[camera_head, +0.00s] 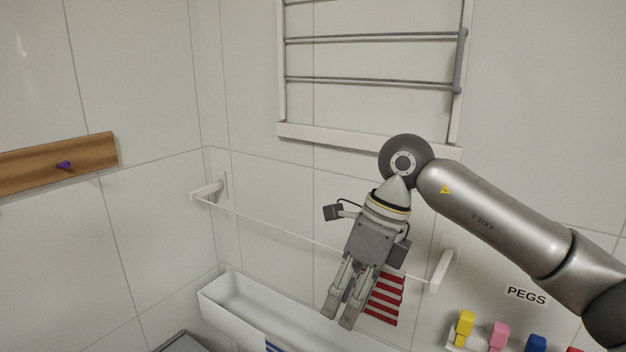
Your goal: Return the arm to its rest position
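My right arm (500,215) comes in from the right edge and bends down at a dark round joint. My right gripper (341,312) points downward in front of the thin white line. Its two fingers look apart, with a gap between them and nothing visible in it. A red-and-white striped cloth (386,300) hangs just behind and to the right of the fingers, partly hidden by the gripper. I see no contact between them. My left arm and gripper are not in view.
A white line (270,224) runs between wall brackets. A white trough (222,303) stands below. A wall rack (370,130) hangs above. Colored pegs, including a yellow one (465,322), sit under a PEGS label (526,295). A wooden board (40,167) with a purple peg is at left.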

